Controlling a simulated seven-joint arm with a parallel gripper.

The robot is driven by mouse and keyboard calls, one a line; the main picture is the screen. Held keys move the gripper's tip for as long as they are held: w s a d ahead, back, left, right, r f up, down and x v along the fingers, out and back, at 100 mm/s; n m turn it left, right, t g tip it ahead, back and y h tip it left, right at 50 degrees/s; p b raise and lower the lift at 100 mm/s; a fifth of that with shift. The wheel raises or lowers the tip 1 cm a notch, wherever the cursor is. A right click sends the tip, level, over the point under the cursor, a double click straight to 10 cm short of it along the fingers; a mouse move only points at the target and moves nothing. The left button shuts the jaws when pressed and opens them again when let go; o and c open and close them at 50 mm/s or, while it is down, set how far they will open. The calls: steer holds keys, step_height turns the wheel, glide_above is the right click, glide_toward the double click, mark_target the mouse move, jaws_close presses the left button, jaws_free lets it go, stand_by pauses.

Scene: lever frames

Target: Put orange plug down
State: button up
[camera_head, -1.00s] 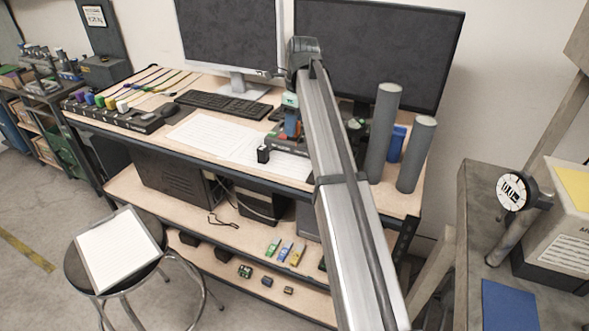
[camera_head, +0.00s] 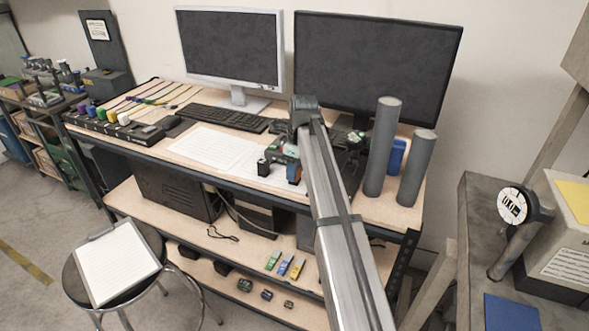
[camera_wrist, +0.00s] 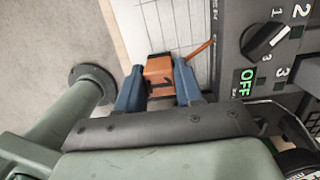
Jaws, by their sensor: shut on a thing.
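The orange plug (camera_wrist: 158,72) is between the two blue fingers of my gripper (camera_wrist: 159,90) in the wrist view. My gripper is shut on it. A thin orange cord runs from beside the plug toward a dark panel (camera_wrist: 240,45) with a knob and a green OFF label. A white gridded sheet lies beneath the plug; I cannot tell whether the plug touches it. In the head view, my gripper (camera_head: 294,174) is low near the desk's front edge, and the plug cannot be made out clearly there.
White sheets (camera_head: 205,147) lie on the desk left of my gripper, behind them a keyboard (camera_head: 222,117). Two grey cylinders (camera_head: 382,150) stand to the right, a blue object (camera_head: 397,155) between them. Two monitors (camera_head: 375,65) stand behind. A lower shelf (camera_head: 165,212) holds several small parts.

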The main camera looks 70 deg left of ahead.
mark_target(299, 169)
steer(key=shift+f, duration=0.1)
steer(key=o, duration=1)
steer(key=r, duration=0.8)
steer(key=w+d+r, duration=0.1)
steer(key=r, duration=0.3)
